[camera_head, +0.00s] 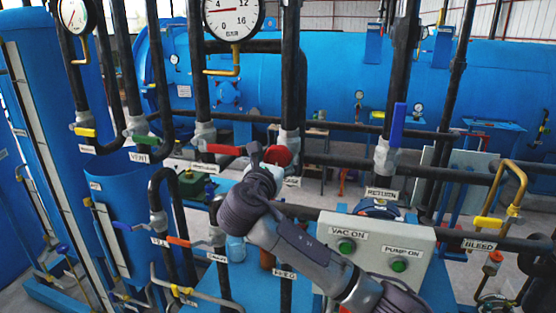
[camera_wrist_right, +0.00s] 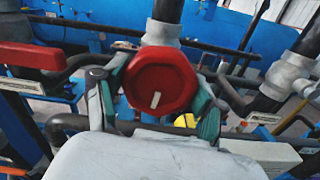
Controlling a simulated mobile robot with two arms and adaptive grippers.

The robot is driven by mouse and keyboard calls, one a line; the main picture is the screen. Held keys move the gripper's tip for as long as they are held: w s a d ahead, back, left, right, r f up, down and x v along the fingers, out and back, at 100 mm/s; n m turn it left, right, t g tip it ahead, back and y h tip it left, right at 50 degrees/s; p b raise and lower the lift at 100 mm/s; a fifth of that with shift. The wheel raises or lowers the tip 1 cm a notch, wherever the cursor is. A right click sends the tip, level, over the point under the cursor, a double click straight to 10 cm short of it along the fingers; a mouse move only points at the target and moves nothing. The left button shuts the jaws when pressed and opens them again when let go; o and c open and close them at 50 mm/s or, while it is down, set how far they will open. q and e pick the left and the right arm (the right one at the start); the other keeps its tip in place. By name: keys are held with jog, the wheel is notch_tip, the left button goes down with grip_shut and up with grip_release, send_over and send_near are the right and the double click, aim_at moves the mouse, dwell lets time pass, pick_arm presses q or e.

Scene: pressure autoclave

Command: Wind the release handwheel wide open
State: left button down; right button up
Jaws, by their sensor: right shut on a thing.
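The red handwheel (camera_head: 279,154) sits on a grey valve body on a dark vertical pipe, near the middle of the head view. In the right wrist view it is a faceted red knob (camera_wrist_right: 160,80) with a short white mark on its face, pointing down from the centre. My right gripper (camera_head: 266,158) reaches up to it from below. In the wrist view its green-padded fingers (camera_wrist_right: 153,92) stand on the left and right sides of the knob, shut on it. The wheel's stem is hidden behind it. My left gripper is not in view.
A red lever (camera_head: 225,149) sits just left of the wheel, and a blue lever (camera_head: 398,125) to the right. A control box (camera_head: 375,243) with green buttons stands beside my forearm. Dark pipes surround the wheel. A pressure gauge (camera_head: 233,18) is above.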

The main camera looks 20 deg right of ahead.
jog(key=shift+f+n, duration=0.3)
jog(key=shift+n, duration=0.3)
jog(key=o, duration=1.1)
jog(key=shift+o, duration=0.2)
jog(key=shift+r, duration=0.15)
jog(key=v, duration=1.2)
